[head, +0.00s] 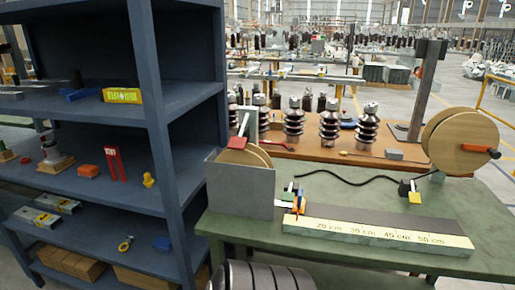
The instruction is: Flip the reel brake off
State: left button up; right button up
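I cannot tell for certain which part is the brake. Neither of my grippers is in view.
A measuring strip (375,235) marked in cm lies along the table front. Small clamp-like parts with green and orange pieces (299,200) are at its left end. A black cable (350,183) curves behind it. Blue shelving (165,130) stands left; a ribbed dark cylinder (262,277) is below.

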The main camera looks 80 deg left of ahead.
aim_at(238, 143)
jog(key=u, duration=2.9)
